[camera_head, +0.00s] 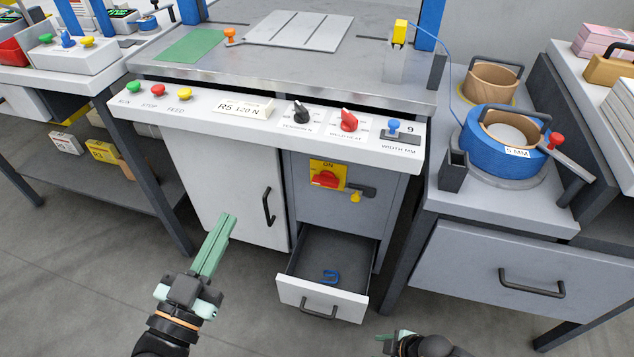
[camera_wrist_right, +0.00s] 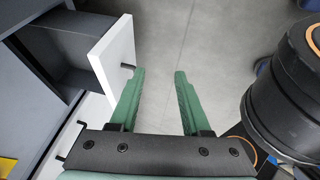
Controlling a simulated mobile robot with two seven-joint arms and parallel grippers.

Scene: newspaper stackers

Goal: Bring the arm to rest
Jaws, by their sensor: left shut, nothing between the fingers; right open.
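My left gripper (camera_head: 217,243) is shut and empty, with green fingers held together. It is in front of the white cabinet door (camera_head: 228,170), pointing up toward the machine. My right gripper shows at the bottom of the head view (camera_head: 385,338). In the right wrist view my right gripper (camera_wrist_right: 160,72) is open, its two green fingers apart with only floor between them. It is apart from the open drawer (camera_head: 320,301), whose white front also shows at the left of the right wrist view (camera_wrist_right: 112,60).
A small blue object (camera_head: 330,276) lies in the open drawer. Above is a control panel with a red knob (camera_head: 348,120) and a red switch on a yellow plate (camera_head: 327,179). A blue strap roll (camera_head: 480,143) stands on the right bench. Grey floor is clear in front.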

